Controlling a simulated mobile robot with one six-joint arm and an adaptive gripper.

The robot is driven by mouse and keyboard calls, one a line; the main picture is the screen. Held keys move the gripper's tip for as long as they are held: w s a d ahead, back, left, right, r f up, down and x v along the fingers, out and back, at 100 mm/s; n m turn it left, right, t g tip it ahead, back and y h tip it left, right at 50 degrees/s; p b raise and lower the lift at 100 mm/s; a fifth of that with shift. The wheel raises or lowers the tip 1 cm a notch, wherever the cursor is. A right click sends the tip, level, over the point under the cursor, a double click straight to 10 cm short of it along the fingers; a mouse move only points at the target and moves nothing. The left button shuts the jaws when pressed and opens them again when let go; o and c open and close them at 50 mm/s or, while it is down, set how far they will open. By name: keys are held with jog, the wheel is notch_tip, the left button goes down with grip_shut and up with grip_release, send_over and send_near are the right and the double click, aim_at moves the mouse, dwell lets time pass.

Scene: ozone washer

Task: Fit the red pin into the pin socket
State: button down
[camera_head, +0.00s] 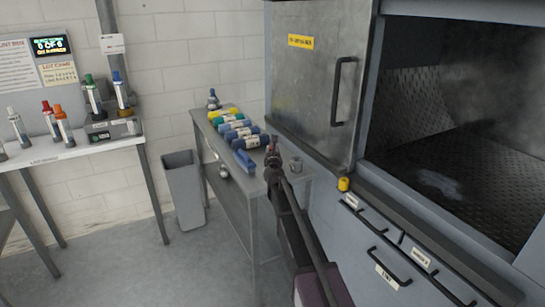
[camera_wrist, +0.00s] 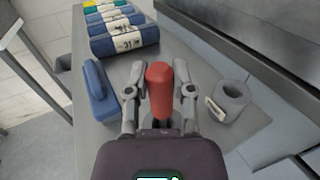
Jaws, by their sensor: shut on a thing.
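My gripper (camera_wrist: 160,102) is shut on the red pin (camera_wrist: 159,82), which stands between its fingers in the wrist view. The red pin also shows small at the end of my arm in the head view (camera_head: 272,147). A grey round socket (camera_wrist: 232,92) with a dark hole and a small pale label sits on the metal table to the right of the gripper, apart from the pin. The socket shows in the head view as a small grey cup (camera_head: 296,164). The pin's lower end is hidden by the gripper.
On the metal table (camera_head: 230,187), a blue block (camera_wrist: 98,88) lies left of the gripper, and several labelled rolls (camera_wrist: 124,37) lie behind. The washer cabinet (camera_head: 310,80) stands close on the right. A grey bin (camera_head: 184,190) stands left of the table.

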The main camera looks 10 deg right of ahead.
jog(key=shift+r, duration=0.2)
notch_tip(320, 180, up, 10)
jog(key=p, duration=1)
jog(key=shift+f, duration=0.2)
dwell(0.6)
notch_tip(320, 180, up, 9)
jog(key=p, duration=0.9)
dwell(0.9)
jog(key=shift+a, duration=0.2)
dwell(0.4)
